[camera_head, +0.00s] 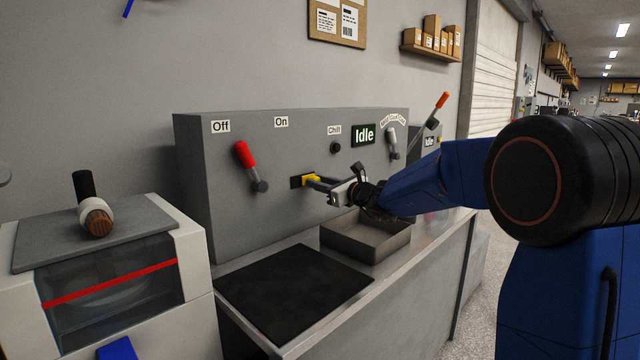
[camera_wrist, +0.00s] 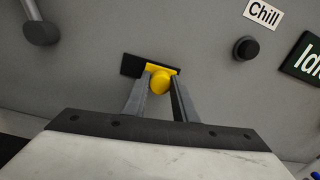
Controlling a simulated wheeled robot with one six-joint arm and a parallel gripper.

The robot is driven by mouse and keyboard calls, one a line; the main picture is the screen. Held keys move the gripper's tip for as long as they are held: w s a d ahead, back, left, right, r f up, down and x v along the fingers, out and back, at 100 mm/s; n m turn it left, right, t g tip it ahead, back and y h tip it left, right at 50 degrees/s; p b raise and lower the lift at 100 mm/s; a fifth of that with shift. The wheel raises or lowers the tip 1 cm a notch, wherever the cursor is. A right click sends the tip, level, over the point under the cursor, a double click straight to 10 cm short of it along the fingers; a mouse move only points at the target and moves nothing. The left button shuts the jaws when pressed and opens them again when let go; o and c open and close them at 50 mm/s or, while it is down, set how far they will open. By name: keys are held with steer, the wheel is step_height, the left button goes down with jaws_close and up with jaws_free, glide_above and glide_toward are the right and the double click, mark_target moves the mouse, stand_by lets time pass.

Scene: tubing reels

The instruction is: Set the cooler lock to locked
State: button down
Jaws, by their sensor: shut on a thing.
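A yellow sliding knob (camera_head: 311,180) sits on a short black slot plate (camera_head: 295,182) on the front of the grey cooler panel (camera_head: 290,220). I take it for the cooler lock, though I see no label by it. In the wrist view the yellow knob (camera_wrist: 160,82) covers the right part of the black plate (camera_wrist: 131,66), and the plate's left end shows bare. My gripper (camera_head: 314,183) reaches the panel from the right. In the wrist view its two fingers (camera_wrist: 160,90) stand on either side of the knob, shut on it.
A red-handled lever (camera_head: 245,155) is left of the slot, below the "Off" label. A black button (camera_head: 336,147) and a lit "Idle" display (camera_head: 364,135) are to the upper right. A grey tray (camera_head: 365,240) and black mat (camera_head: 290,290) lie on the bench below.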

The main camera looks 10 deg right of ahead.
steer(key=s+a, duration=0.2)
steer(key=a, duration=0.1)
steer(key=shift+s+a, duration=0.15)
steer(key=shift+s, duration=0.1)
steer(key=c, duration=1.4)
jaws_free()
steer(key=shift+s, duration=0.1)
steer(key=v, duration=1.7)
steer(key=shift+s, duration=0.1)
